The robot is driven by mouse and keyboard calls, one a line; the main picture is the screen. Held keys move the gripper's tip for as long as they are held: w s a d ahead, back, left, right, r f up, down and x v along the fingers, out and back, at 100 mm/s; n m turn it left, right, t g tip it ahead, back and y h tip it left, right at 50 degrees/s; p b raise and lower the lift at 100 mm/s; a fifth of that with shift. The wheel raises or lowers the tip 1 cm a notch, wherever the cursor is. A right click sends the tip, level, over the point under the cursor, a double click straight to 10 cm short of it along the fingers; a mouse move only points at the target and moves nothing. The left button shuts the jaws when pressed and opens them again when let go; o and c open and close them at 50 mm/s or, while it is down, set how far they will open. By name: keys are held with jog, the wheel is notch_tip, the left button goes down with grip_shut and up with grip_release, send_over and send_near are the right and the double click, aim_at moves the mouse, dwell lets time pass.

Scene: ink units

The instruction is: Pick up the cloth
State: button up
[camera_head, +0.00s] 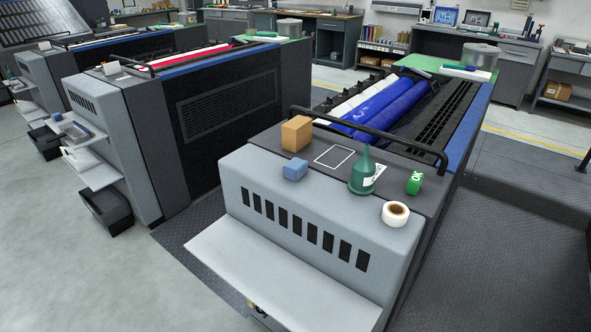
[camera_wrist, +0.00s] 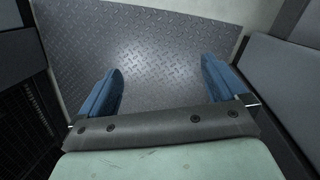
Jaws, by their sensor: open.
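A small blue block-shaped item (camera_head: 295,170), which looks like a folded cloth, lies on the grey top of the near ink unit (camera_head: 310,206), towards its front left edge. It is not in the wrist view. My gripper (camera_wrist: 161,80) shows in the wrist view with its two blue fingers wide apart and nothing between them. Below the fingers is only the dark diamond-plate floor (camera_wrist: 145,45), between machine sides. I cannot make out my gripper in the head view, so its distance from the cloth cannot be told.
Around the cloth stand a brown box (camera_head: 296,133) behind it, a green bottle (camera_head: 362,172), a green OK block (camera_head: 414,183) and a white tape roll (camera_head: 395,214). A white outlined square (camera_head: 334,156) is empty. A black rail (camera_head: 375,134) crosses behind. A pale shelf (camera_head: 270,270) juts out in front.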

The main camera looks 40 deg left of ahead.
jog(key=w+a+r+n+t, duration=0.2)
jog(key=w+a+r+t, duration=0.1)
jog(key=w+r, duration=0.7)
jog(key=w+a+r+n+t, duration=0.1)
jog(key=w+a+r+t, duration=0.15)
jog(key=w+r, duration=0.75)
jog(key=w+a+r+n+t, duration=0.2)
jog(key=w+a+r+t, duration=0.3)
jog(key=w, duration=0.8)
jog(key=w+a+r+n+t, duration=0.15)
jog(key=w+a+r, duration=0.25)
jog(key=r, duration=1)
jog(key=w+a+r+n+t, duration=0.15)
jog(key=w+a+r, duration=0.25)
jog(key=r, duration=1.1)
jog(key=w+a+r+n+t, duration=0.15)
jog(key=w+a+r, duration=0.35)
jog(key=r, duration=0.9)
jog(key=s+a+r+y, duration=0.2)
jog(key=s+a+r, duration=0.1)
jog(key=a+r, duration=0.15)
jog(key=n+g+y, duration=0.5)
jog(key=n+g, duration=0.1)
jog(key=g, duration=0.8)
send_near(296, 163)
jog(key=shift+m, duration=0.35)
jog(key=x, duration=1)
jog(key=shift+s, duration=0.1)
jog(key=c, duration=1)
